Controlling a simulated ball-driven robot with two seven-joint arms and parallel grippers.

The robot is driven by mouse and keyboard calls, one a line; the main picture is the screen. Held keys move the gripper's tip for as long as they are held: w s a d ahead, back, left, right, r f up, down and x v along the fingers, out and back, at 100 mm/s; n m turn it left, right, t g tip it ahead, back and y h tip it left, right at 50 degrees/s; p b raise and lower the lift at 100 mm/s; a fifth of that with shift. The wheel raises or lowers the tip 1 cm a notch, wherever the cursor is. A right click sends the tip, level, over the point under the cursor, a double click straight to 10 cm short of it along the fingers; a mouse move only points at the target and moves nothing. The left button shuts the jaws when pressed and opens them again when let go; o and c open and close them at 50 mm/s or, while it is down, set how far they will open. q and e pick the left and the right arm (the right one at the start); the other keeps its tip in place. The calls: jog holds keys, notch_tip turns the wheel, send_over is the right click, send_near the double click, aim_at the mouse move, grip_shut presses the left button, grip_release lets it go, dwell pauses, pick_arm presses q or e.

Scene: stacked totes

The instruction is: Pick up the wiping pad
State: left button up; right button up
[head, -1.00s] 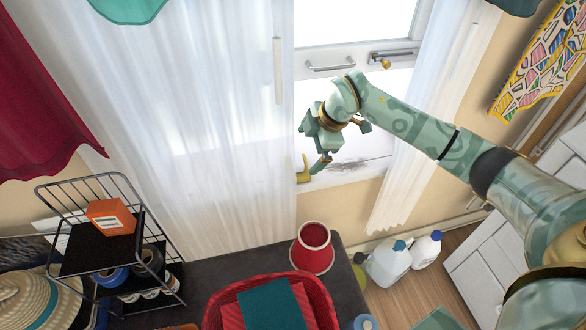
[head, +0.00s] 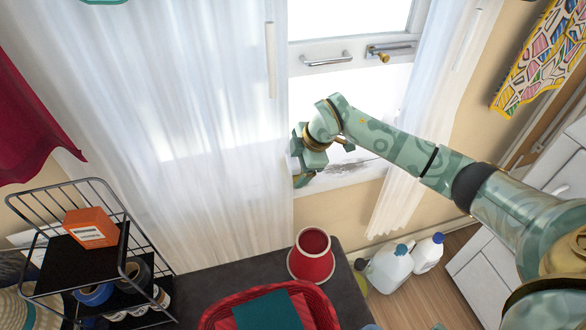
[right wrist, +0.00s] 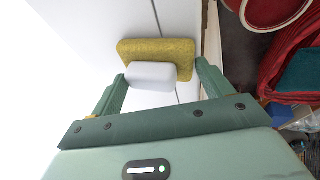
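The wiping pad (right wrist: 182,52) is a yellow slab with a pale grey grip block (right wrist: 151,74) on its near side. In the right wrist view it lies ahead of my right gripper (right wrist: 162,70), on a white surface. The two green fingers stand apart on either side of the grip block, with a visible gap on the right. In the head view my right gripper (head: 300,172) is low by the white sill, beside the curtain edge, and it hides most of the pad. My left gripper is not in view.
A sheer curtain (head: 150,130) hangs just left of the right gripper. A dark smudge (head: 345,165) marks the white sill. Below are a red lampshade-like cone (head: 312,258), a red basket (head: 325,310), a black wire rack (head: 60,265) and white jugs (head: 390,270).

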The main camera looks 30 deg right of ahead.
aim_at(294, 162)
dwell(0.3)
jog(key=p+v, duration=0.2)
jog(key=v, duration=0.2)
jog(key=shift+w+a+r+p, duration=0.2)
jog(key=shift+w+p, duration=0.1)
jog(key=shift+p, duration=0.1)
pick_arm(q)
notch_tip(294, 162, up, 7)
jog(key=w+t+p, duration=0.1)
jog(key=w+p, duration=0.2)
jog(key=p, duration=0.2)
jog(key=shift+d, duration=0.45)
pick_arm(e)
jog(key=s+d, duration=0.4)
jog(key=s, duration=0.3)
jog(key=s+d, duration=0.4)
jog(key=s, duration=0.3)
jog(key=shift+s+d+f, duration=0.25)
jog(key=shift+s+d, duration=0.15)
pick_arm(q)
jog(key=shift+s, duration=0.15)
pick_arm(e)
jog(key=shift+o, duration=0.4)
